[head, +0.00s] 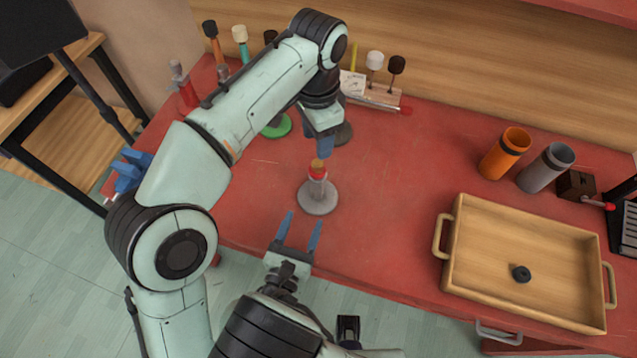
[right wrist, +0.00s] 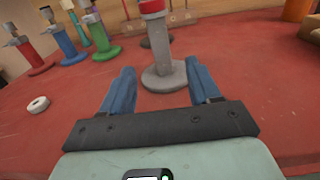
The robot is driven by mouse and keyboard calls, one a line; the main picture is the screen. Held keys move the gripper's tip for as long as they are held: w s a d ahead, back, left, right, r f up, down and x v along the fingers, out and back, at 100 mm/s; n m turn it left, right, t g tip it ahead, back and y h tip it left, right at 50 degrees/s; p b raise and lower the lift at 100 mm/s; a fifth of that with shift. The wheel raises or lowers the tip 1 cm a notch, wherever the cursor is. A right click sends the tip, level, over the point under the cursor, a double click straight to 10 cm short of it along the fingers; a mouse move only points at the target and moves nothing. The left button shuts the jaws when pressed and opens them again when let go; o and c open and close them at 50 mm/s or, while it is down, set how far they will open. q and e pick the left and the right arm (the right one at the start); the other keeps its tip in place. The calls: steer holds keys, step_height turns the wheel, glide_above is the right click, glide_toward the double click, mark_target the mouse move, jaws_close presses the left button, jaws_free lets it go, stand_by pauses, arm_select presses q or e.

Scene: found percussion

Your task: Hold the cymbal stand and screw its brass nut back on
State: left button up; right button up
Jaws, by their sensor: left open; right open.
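The cymbal stand (head: 317,200) is upright on the red table, with a round grey base, grey post and red collar. A brass-coloured piece (head: 317,163) shows at its top; I cannot tell whether it is the nut or how it sits. My left gripper (head: 319,155) is open, pointing down just above that piece. My right gripper (head: 304,217) is open and empty, low in front of the stand. In the right wrist view the post of the stand (right wrist: 159,45) rises beyond and between the open fingers, apart from them. The stand's top is cut off there.
A wooden tray (head: 450,262) holding a black ring (head: 521,273) stands at the right. Orange (head: 505,152) and grey (head: 545,167) cups are behind it. Mallets stand along the back. A pale ring (right wrist: 38,104) lies left in the right wrist view.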

mark_target(318, 183)
steer(key=shift+w, duration=0.1)
steer(key=x, duration=1.3)
steer(key=shift+w+d, duration=0.1)
steer(key=shift+c, duration=0.3)
